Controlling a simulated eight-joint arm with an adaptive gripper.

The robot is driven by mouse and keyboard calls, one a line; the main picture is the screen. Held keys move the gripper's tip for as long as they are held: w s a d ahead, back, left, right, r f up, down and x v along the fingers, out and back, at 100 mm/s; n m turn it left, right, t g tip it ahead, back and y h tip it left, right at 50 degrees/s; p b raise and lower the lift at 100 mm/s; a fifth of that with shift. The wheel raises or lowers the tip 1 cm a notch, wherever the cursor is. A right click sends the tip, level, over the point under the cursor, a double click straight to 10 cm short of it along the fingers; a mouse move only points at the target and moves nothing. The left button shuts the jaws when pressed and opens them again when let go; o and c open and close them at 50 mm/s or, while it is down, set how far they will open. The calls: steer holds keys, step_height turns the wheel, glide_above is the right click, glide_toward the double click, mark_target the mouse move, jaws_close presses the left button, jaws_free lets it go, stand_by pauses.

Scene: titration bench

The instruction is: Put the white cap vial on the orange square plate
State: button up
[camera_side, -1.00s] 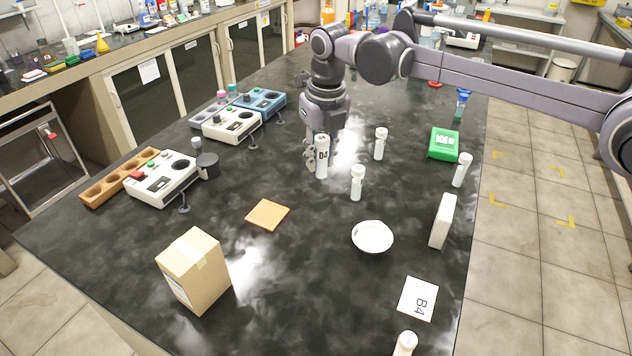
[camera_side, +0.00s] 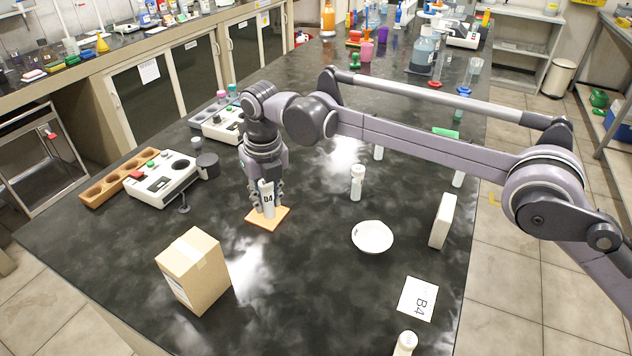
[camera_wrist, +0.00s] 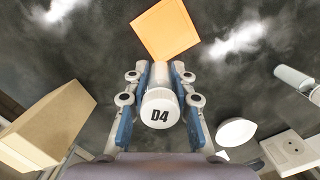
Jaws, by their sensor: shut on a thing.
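My gripper (camera_side: 267,195) is shut on the white cap vial (camera_side: 268,203), which is marked D4 and is roughly upright. In the wrist view, the vial's white cap (camera_wrist: 160,108) is between the two fingers of my gripper (camera_wrist: 161,76). The orange square plate (camera_side: 281,215) lies flat on the dark bench. In the side view the vial's lower end overlaps the plate; I cannot tell if it touches. In the wrist view the plate (camera_wrist: 165,28) shows beyond the fingertips, and the vial's base is hidden.
A cardboard box (camera_side: 193,270) stands in front of the plate. A white dish (camera_side: 372,237) and another white vial (camera_side: 357,183) are to the right. A white instrument (camera_side: 161,180) and a wooden rack (camera_side: 105,185) are at the left. Bare bench lies between plate and dish.

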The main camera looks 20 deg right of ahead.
mark_target(268, 209)
steer(key=shift+f, duration=1.7)
steer(key=shift+f, duration=0.15)
steer(key=o, duration=1)
